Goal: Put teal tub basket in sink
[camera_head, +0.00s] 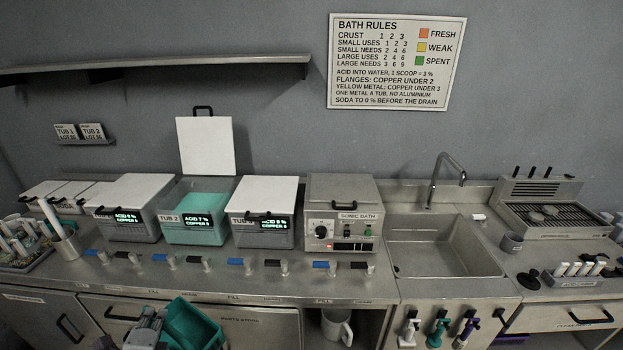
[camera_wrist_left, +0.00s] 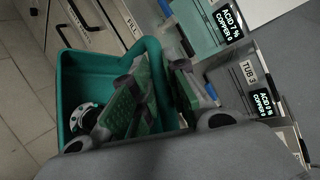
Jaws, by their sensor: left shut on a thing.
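The teal tub basket (camera_head: 197,325) hangs in front of the counter at the bottom of the head view, partly cut off by the frame edge. My left gripper (camera_head: 148,325) is beside its left side and shut on it. In the left wrist view, the basket (camera_wrist_left: 85,77) is tilted, and the left gripper's fingers (camera_wrist_left: 158,98) close at its rim. A round black-and-white part (camera_wrist_left: 84,118) shows inside it. The sink (camera_head: 440,250) is an empty rectangular steel basin to the right, apart from the basket. My right gripper is not in view.
Tub 2 (camera_head: 183,235) is open with teal liquid, its lid (camera_head: 206,145) raised. Tub 3 (camera_head: 246,238) and the sonic bath (camera_head: 343,190) stand between it and the sink. Levers (camera_head: 281,263) line the counter front. A faucet (camera_head: 437,170) rises behind the sink.

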